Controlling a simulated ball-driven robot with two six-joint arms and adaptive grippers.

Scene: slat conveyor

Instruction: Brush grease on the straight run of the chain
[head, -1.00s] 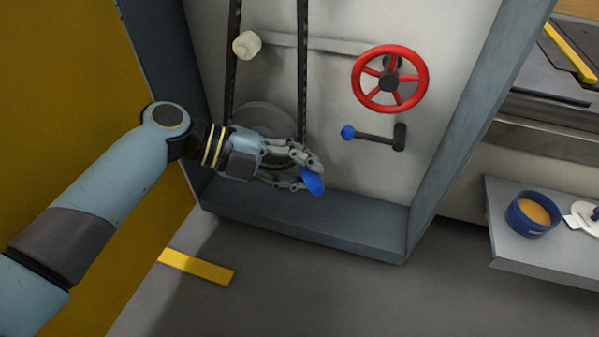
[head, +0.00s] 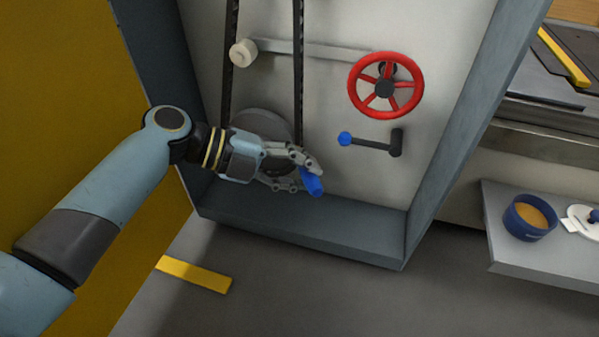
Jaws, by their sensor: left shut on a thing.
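The chain (head: 299,75) shows as two dark, near-vertical runs inside the open housing. My left gripper (head: 306,180) is shut on a blue thing (head: 312,183), likely the brush handle, in front of the lower end of the right run. Bristles are not visible. A blue tub of orange-yellow grease (head: 530,217) stands open on the shelf at the right. My right gripper is not in view.
A red handwheel (head: 386,86) and a dark lever with a blue knob (head: 370,142) sit right of the chain. The pale roller (head: 243,53) is on a grey arm. The housing's lower frame (head: 300,232) lies below my gripper. A white lid (head: 582,219) lies beside the tub.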

